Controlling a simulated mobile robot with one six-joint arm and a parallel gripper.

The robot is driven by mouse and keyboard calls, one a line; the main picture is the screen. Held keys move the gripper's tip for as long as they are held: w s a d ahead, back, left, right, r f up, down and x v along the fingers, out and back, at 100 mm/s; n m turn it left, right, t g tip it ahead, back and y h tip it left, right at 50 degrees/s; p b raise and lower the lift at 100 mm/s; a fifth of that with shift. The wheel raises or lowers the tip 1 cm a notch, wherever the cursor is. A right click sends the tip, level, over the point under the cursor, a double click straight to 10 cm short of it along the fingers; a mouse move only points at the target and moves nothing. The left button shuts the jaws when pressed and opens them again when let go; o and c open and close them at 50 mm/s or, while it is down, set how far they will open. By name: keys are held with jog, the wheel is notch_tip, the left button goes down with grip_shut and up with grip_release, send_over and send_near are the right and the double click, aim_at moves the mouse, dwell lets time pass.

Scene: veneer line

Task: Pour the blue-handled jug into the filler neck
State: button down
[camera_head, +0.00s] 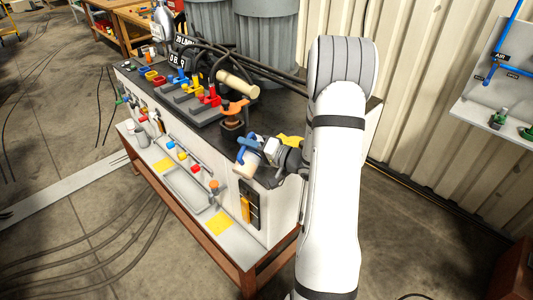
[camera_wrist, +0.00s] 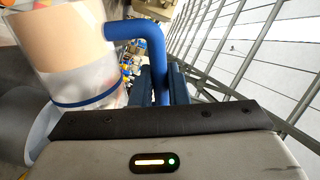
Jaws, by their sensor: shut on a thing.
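The blue-handled jug (camera_head: 246,169) is at the near right corner of the bench top in the head view. It has a clear body with tan contents. In the wrist view the jug (camera_wrist: 75,40) fills the upper left, its blue handle (camera_wrist: 150,45) reaching between my fingers. My gripper (camera_head: 272,150) is shut on that handle; its dark fingers (camera_wrist: 160,85) show in the wrist view. A dark upright neck with an orange top (camera_head: 233,122) stands just behind the jug; it looks like the filler neck, but I cannot be sure. I cannot tell the jug's exact tilt.
The dark bench top (camera_head: 200,108) carries a row of coloured valve handles (camera_head: 185,88) and a tan roller (camera_head: 238,84). A yellow part (camera_head: 291,141) lies near my wrist. Grey drums (camera_head: 266,40) stand behind. A lower shelf (camera_head: 185,190) juts out in front.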

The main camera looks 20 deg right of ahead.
aim_at(242, 157)
jog(key=a+f+n+b, duration=0.1)
jog(key=s+f+n+b, duration=0.1)
jog(key=n+b, duration=0.1)
jog(key=shift+s+a, duration=0.15)
jog(key=shift+a, duration=0.25)
jog(key=shift+r, duration=0.15)
jog(key=shift+s+a+f+n+b, duration=0.1)
jog(key=shift+f+n+b, duration=0.1)
jog(key=shift+n+b, duration=0.3)
jog(key=shift+s+a+f+n+b, duration=0.3)
jog(key=shift+a+n+b, duration=0.15)
jog(key=shift+b, duration=0.55)
jog(key=n+b, duration=0.1)
jog(key=s+a+n+b, duration=0.1)
jog(key=b, duration=0.1)
jog(key=shift+s+a+f, duration=0.1)
jog(key=shift+a+f, duration=0.2)
jog(key=shift+f, duration=0.1)
jog(key=s+a+f+n+b, duration=0.1)
jog(key=n+b, duration=0.1)
jog(key=b, duration=0.1)
jog(key=shift+a, duration=0.1)
jog(key=f+n+b, duration=0.1)
jog(key=b, duration=0.1)
jog(key=s+a+n+b, duration=0.1)
jog(key=b, duration=0.1)
jog(key=a+f+n+b, duration=0.1)
jog(key=b, duration=0.1)
jog(key=shift+s+f+n+b, duration=0.15)
jog(key=shift+f+n+b, duration=0.2)
